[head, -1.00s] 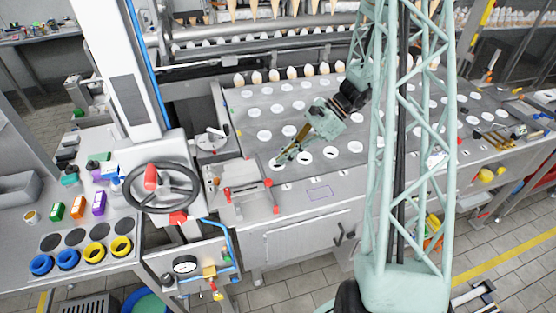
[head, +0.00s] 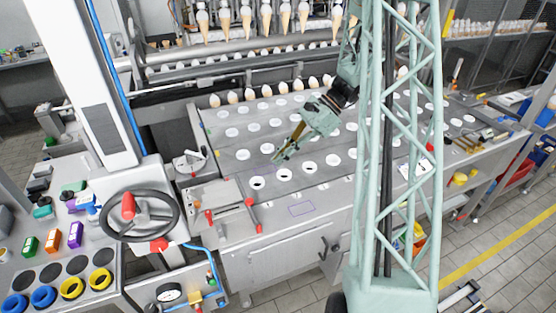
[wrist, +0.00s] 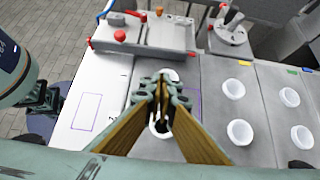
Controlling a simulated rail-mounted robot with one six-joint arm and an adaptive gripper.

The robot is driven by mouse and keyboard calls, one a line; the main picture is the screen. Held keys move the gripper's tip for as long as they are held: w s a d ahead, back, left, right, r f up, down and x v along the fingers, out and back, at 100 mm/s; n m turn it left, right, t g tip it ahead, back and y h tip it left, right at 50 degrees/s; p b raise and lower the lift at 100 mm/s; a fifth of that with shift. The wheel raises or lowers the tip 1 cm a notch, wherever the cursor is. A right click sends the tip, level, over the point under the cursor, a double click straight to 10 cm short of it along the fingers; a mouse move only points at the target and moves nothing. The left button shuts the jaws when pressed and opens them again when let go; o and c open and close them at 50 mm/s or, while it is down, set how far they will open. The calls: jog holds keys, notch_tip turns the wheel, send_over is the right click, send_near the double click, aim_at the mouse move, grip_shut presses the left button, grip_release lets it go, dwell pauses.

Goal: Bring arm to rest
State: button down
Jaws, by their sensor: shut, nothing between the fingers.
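My gripper (head: 279,156) hangs from my pale green arm and points down and to the left over the grey perforated table top (head: 228,151). Its fingers are together and hold nothing. In the wrist view the two fingers (wrist: 162,84), with brown inner pads, meet near the middle of the picture. They hide part of a white-rimmed hole with a dark inside (wrist: 158,128). In the head view the front row of holes (head: 284,175) lies just below the fingertips. I cannot tell the exact gap to the table.
A black handwheel (head: 140,215) and a fixture with red knobs (head: 225,208) stand left of the table. White cones (head: 247,94) line its back edge, and a conveyor with hanging cones (head: 246,22) is behind. Yellow and blue rings (head: 72,287) sit at lower left.

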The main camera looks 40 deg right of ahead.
dwell(0.5)
jog(key=s+a+r+n+g+h+b, duration=0.1)
jog(key=s+a+r+n+h, duration=0.1)
jog(key=s+a+r+n, duration=0.5)
jog(key=s+a+r+n+g+h+b, duration=0.1)
jog(key=s+a+r+n+h+b, duration=0.15)
jog(key=a+r, duration=0.95)
jog(key=s+a+r+n+t+h, duration=0.1)
jog(key=s+a+r+n, duration=0.1)
jog(key=s, duration=0.5)
jog(key=s+a+r+n+t+h+b, duration=0.1)
jog(key=s+a+r+n+h, duration=0.1)
jog(key=s, duration=0.6)
jog(key=s+a+r+n+t+h+b, duration=0.1)
jog(key=s+a+r+n, duration=0.2)
jog(key=s+a+n, duration=0.2)
jog(key=shift+s+a+r+n+t, duration=0.2)
jog(key=shift+s+n+t, duration=0.1)
jog(key=shift+s+n, duration=1)
jog(key=c, duration=3.3)
grip_release()
jog(key=shift+h, duration=0.25)
jog(key=shift+c, duration=0.2)
